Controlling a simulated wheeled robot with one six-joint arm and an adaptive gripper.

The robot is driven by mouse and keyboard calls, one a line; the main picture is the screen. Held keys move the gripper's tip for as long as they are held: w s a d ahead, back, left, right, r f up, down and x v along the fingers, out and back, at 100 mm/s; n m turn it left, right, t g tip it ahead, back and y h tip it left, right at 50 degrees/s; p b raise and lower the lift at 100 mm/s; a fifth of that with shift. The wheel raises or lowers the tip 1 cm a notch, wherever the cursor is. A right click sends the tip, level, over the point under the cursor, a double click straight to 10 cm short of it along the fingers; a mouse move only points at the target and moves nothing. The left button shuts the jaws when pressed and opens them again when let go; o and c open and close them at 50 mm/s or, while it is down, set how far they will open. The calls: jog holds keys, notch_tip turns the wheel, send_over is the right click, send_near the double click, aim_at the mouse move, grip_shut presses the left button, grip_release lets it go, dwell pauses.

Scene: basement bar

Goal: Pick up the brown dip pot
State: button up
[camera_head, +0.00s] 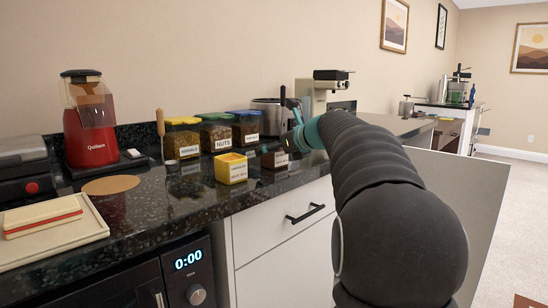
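The brown dip pot (274,159) is a small dark pot with a white label on its front. It stands upright on the black speckled counter, close to the front edge and just right of a yellow pot. My gripper (291,139) is at the end of my dark arm, beyond a teal ring, just above and to the right of the brown pot. A gap seems to separate them, but I cannot tell the depth. The fingers are small, dark and partly hidden, so their opening is unclear.
The yellow pot (231,168) stands close by on the left. Behind are several labelled jars, such as the yellow-lidded jar (182,138), and a metal container (267,115). A red grinder (90,125) stands further left.

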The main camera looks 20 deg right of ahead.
jog(key=shift+c, duration=0.3)
jog(key=c, duration=1.4)
jog(key=shift+o, duration=0.2)
jog(key=shift+r, duration=0.1)
jog(key=shift+r, duration=0.55)
jog(key=r, duration=0.1)
jog(key=r+p, duration=0.1)
jog(key=r, duration=0.2)
jog(key=shift+w+d+p, duration=0.35)
jog(key=shift+d, duration=0.05)
jog(key=w+d+r, duration=0.5)
jog(key=w+d, duration=0.2)
jog(key=shift+d+r, duration=0.35)
